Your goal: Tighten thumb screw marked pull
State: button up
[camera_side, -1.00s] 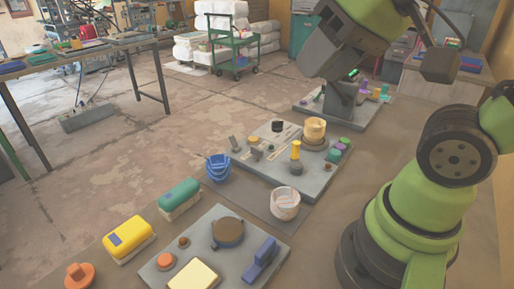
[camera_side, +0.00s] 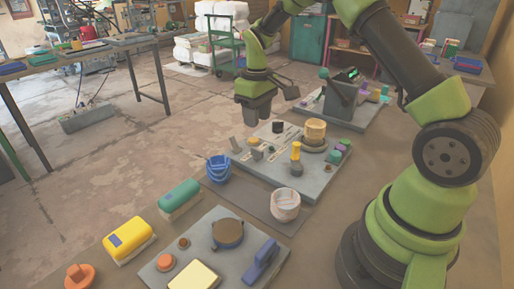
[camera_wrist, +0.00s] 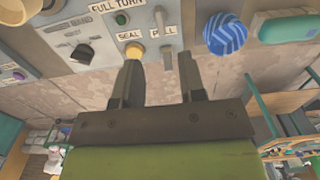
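The label PULL (camera_wrist: 163,33) shows in the wrist view. A small grey upright piece (camera_wrist: 167,59) stands just below it, and I take it for the thumb screw; its exact shape is unclear. It seems to be the grey piece (camera_side: 236,145) at the panel's left edge in the side view. My gripper (camera_side: 258,119) hangs above the far left edge of the panel, pointing down. In the wrist view my gripper (camera_wrist: 161,66) has its two fingers apart with nothing held. The grey piece appears between the fingertips, beyond them and apart from them.
A yellow knob (camera_wrist: 134,51) marked SEAL is close left of the grey piece. Another grey peg (camera_wrist: 160,18) stands above the label. A black knob (camera_wrist: 82,54) and green knob (camera_wrist: 121,18) are further left. Blue striped bowls (camera_wrist: 225,33) stand off the panel.

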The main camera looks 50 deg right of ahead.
aim_at(257, 149)
notch_tip(257, 149, down, 10)
jog(key=shift+r, duration=0.15)
dwell(0.3)
grip_shut()
